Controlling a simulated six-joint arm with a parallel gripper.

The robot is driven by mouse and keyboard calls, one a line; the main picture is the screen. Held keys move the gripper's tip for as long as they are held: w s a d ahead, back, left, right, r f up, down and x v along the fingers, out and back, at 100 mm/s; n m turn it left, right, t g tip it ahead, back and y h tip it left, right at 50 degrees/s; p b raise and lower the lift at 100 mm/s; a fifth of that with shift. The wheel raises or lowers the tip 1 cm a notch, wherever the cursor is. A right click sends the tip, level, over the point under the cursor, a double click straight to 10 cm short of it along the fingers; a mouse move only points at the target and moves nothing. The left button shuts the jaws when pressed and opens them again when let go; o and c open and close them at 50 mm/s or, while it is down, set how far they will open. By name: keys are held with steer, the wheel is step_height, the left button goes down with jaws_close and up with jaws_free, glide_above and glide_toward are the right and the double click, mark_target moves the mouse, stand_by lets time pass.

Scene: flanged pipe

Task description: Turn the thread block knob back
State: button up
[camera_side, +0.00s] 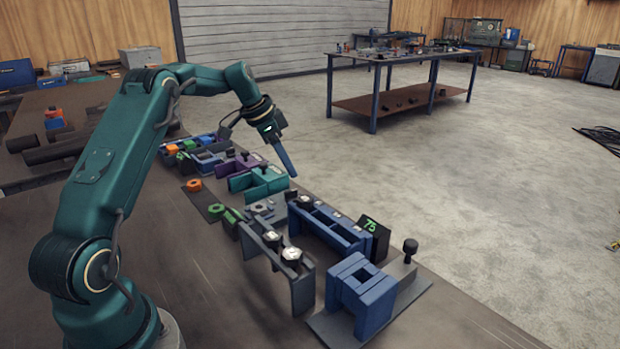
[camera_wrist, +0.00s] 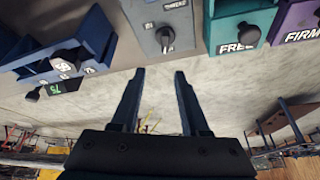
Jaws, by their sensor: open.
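A grey block (camera_wrist: 148,30) with a dark knob (camera_wrist: 165,38) on its face shows at the top centre of the wrist view. Small lettering above the knob is hard to read; it may be the thread block. My gripper (camera_wrist: 159,73) is open and empty, its two fingers apart below the knob in that picture. Nothing is between the fingers, and they do not appear to touch the knob. In the side view my gripper (camera_side: 290,170) points down, above the row of fixtures. A small grey block (camera_side: 264,209) sits there between the teal and blue fixtures; its knob is not clear.
A teal fixture marked FREE (camera_wrist: 236,30) and a purple one marked FIRM (camera_wrist: 296,20) stand right of the grey block in the wrist view. A blue fixture (camera_wrist: 78,45) with black knobs stands left.

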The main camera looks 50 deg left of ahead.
mark_target(291, 190)
steer(key=f, duration=0.1)
steer(key=s+a+f, duration=0.1)
steer(key=shift+a+f+n, duration=0.2)
steer(key=shift+f+n, duration=0.1)
steer(key=shift+f, duration=0.05)
steer(key=shift+x, duration=2.3)
jaws_close()
